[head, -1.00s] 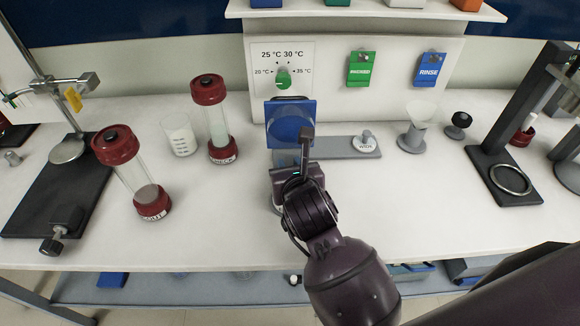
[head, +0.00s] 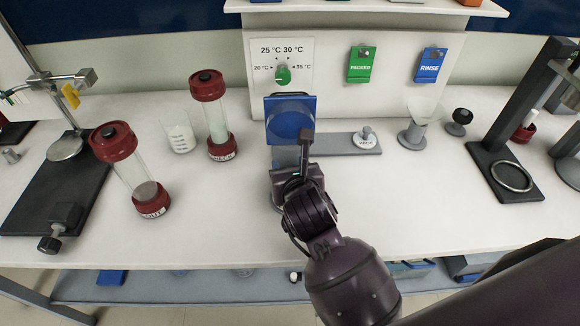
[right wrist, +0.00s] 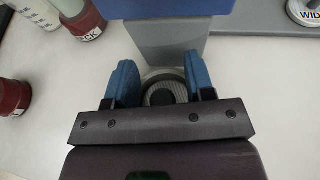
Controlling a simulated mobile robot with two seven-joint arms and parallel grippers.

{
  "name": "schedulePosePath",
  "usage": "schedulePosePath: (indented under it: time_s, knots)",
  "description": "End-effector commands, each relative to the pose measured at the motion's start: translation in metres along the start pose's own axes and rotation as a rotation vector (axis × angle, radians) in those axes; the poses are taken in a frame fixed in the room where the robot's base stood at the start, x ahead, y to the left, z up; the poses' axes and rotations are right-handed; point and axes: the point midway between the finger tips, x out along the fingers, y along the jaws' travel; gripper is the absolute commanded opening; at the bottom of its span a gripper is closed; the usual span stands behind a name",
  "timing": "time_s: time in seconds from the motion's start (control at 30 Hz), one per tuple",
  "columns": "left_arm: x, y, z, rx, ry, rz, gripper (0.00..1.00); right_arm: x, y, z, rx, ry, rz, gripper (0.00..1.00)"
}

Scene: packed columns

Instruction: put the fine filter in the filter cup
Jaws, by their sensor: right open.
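My right gripper (head: 297,180) is low over the bench, in front of an upright blue plate (head: 289,122). Its open blue fingers (right wrist: 160,85) stand either side of a small round grey piece with a ridged ring and dark centre (right wrist: 165,92). No label shows on this piece, so I cannot tell that it is the fine filter. The gripper hides it in the head view. A similar round piece marked WIDE (head: 366,140) sits on the grey strip to the right. A clear funnel-like cup (head: 422,112) on a grey stand (head: 412,137) may be the filter cup. My left gripper is not in view.
Two red-capped columns (head: 217,120) (head: 133,172) and a white beaker (head: 180,137) stand to the left. A black knob (head: 460,120) and a dark stand with a ring (head: 512,178) are at the right. The bench front right of my arm is clear.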

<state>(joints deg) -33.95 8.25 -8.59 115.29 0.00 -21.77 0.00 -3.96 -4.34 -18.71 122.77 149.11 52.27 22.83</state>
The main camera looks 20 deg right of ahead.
Motion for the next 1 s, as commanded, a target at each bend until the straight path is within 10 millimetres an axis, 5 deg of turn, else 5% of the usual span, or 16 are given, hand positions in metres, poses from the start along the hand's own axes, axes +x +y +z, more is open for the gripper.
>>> schedulePosePath:
  time_s: [0.17,0.7,1.0]
  knots:
    - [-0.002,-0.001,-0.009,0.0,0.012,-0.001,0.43,-0.005,0.0,0.014,0.003,-0.005,0.0,0.49]
    - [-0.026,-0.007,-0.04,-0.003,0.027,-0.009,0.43,-0.093,0.0,0.014,0.0,-0.001,0.0,0.49]
    - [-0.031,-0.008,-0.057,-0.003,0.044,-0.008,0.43,-0.121,0.0,0.012,0.0,-0.001,0.0,0.49]
